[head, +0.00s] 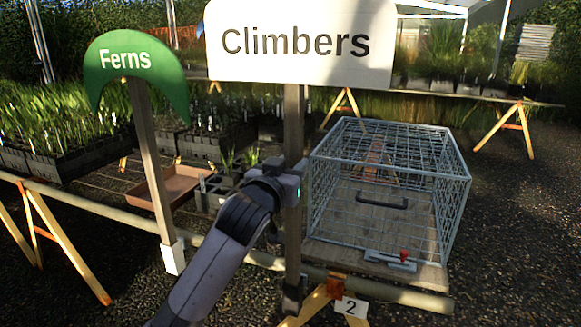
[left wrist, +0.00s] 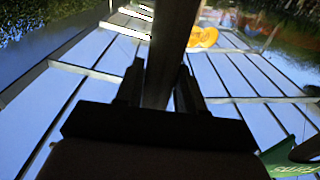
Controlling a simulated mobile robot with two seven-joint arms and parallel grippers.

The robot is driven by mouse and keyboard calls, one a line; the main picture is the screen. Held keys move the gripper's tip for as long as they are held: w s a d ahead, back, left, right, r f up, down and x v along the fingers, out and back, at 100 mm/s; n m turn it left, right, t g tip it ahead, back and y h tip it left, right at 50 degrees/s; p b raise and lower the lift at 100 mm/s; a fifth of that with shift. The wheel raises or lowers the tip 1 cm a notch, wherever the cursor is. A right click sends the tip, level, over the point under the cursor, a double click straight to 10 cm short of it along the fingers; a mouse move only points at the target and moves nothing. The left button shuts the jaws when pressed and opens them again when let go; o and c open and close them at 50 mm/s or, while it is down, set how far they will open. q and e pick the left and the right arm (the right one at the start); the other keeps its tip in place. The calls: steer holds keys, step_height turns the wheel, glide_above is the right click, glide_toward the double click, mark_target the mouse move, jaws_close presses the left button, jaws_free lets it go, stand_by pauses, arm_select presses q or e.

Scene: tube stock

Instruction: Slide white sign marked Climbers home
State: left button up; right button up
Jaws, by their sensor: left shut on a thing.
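The white sign marked Climbers (head: 300,42) stands high at the top middle of the head view, on a brown wooden post (head: 293,130). My left gripper (head: 290,188) is shut on this post, below the board. In the left wrist view the post (left wrist: 172,45) runs up between the two fingers (left wrist: 160,88). The post's lower end reaches a dark piece (head: 293,296) at the bench's front rail; I cannot tell whether it sits in it. The post looks nearly upright. My right gripper is not in view.
A green Ferns sign (head: 125,60) stands to the left, its post in a white socket (head: 173,258). A wire cage (head: 450,205) with a red-knobbed latch stands close right of the post. A brown tray (head: 180,186) and potted plants lie left.

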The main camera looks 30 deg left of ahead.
arm_select(q)
step_height(320, 180, down, 3)
steer(key=shift+r+b, duration=0.1)
steer(key=shift+b, duration=0.9)
steer(key=shift+f+b, duration=0.7)
steer(key=shift+f, duration=0.9)
steer(key=shift+f, duration=0.45)
